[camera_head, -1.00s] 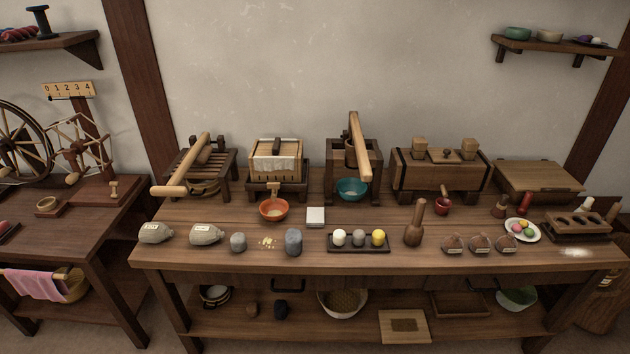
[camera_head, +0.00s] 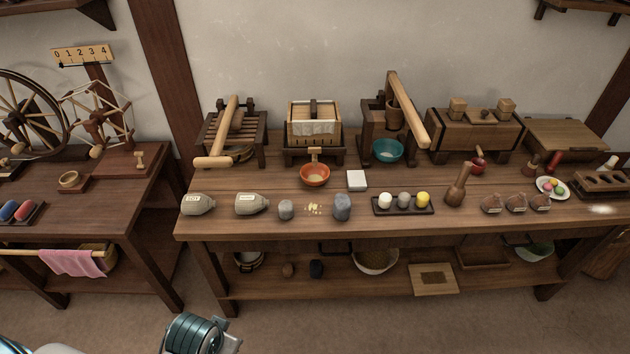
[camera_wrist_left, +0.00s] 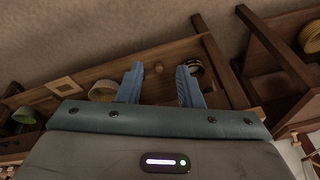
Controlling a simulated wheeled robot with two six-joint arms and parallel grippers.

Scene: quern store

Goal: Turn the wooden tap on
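A small T-shaped wooden tap (camera_head: 315,154) sticks out from the front of the wooden press (camera_head: 314,124), which has a white cloth in it. An orange bowl (camera_head: 314,175) stands just below the tap. Whether the tap is on or off is too small to tell. My left gripper (camera_wrist_left: 158,70) shows in the left wrist view with its two blue fingers apart and nothing between them. In the head view only part of my left arm shows at the bottom left, low and well short of the workbench. My right gripper is in neither view.
The workbench (camera_head: 280,225) carries a row of jars and stones along its front. A white block (camera_head: 356,180) lies right of the orange bowl. A lever device (camera_head: 392,112) with a teal bowl stands to the right, a handled frame (camera_head: 233,130) to the left.

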